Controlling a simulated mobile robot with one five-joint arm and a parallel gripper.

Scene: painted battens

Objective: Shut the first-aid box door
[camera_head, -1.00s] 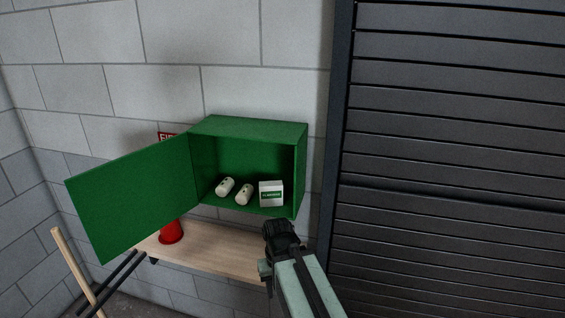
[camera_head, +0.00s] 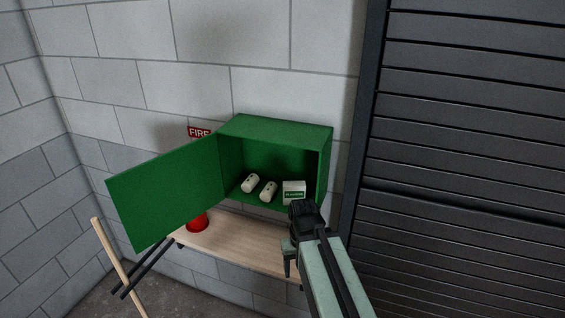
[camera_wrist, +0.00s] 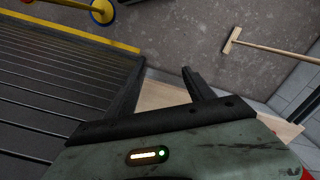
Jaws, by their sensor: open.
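The green first-aid box (camera_head: 284,128) is fixed to the block wall, and its inside is in plain view. Its door (camera_head: 165,193) is hinged on the left and stands wide open, swung out to the left. Two white rolls (camera_head: 250,183) and a white-and-green carton (camera_head: 293,192) sit inside on the box floor. My gripper (camera_head: 305,214) is in front of the box's lower right corner, to the right of the door and apart from it in the picture. In the wrist view my gripper (camera_wrist: 165,92) has its two fingers spread with nothing between them.
A broom (camera_wrist: 232,40) shows in the wrist view. A dark slatted shutter (camera_head: 470,160) fills the right side. A FIRE sign (camera_head: 199,132) is on the wall.

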